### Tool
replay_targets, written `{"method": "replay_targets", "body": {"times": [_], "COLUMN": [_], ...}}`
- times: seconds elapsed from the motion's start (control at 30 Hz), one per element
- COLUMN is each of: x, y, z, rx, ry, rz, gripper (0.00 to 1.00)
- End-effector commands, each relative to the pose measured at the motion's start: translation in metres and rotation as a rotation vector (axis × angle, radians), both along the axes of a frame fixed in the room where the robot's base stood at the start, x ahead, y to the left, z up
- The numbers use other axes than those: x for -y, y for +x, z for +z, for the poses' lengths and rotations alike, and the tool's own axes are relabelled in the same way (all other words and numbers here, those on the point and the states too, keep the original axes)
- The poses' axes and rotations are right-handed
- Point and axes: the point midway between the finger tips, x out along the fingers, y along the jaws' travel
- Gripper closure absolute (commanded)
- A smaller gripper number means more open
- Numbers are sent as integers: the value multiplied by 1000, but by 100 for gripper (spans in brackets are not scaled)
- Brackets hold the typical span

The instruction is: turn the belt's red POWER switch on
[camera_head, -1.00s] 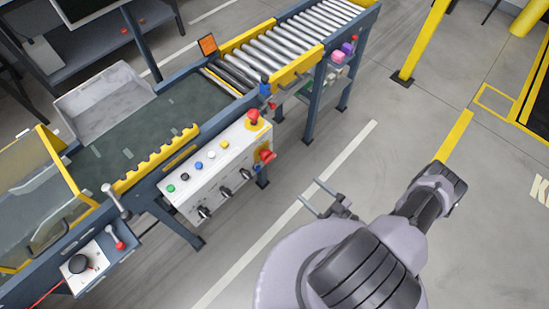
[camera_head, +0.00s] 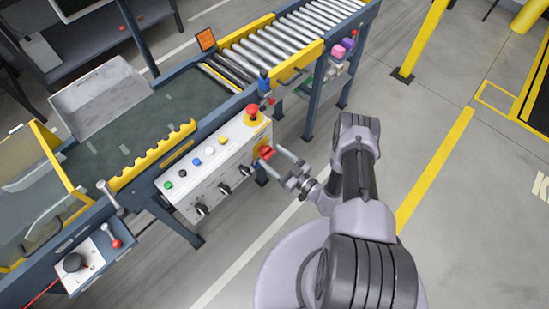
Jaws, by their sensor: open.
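The red POWER switch (camera_head: 265,152) is a red handle on a yellow plate at the right end of the belt's white control panel (camera_head: 213,178). My gripper (camera_head: 277,160) is open, its two fingers reaching left toward the switch. The fingertips are at or very close to the switch in the picture; I cannot tell whether they touch it. The handle's exact angle is too small to tell.
A red mushroom button (camera_head: 252,112) on a yellow base sits just above the switch. The panel also has small coloured buttons and black knobs (camera_head: 224,188). A blue-topped post (camera_head: 264,82) stands by the rollers (camera_head: 280,45).

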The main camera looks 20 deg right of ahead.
Motion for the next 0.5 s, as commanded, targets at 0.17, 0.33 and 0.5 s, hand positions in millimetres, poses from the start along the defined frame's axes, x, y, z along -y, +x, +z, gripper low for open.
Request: {"method": "replay_targets", "body": {"times": [0.17, 0.33, 0.5], "x": [0, 0, 0], "y": [0, 0, -1], "z": [0, 0, 0], "rx": [0, 0, 2], "ry": [0, 0, -3], "rz": [0, 1, 1], "gripper": [51, 84, 93]}}
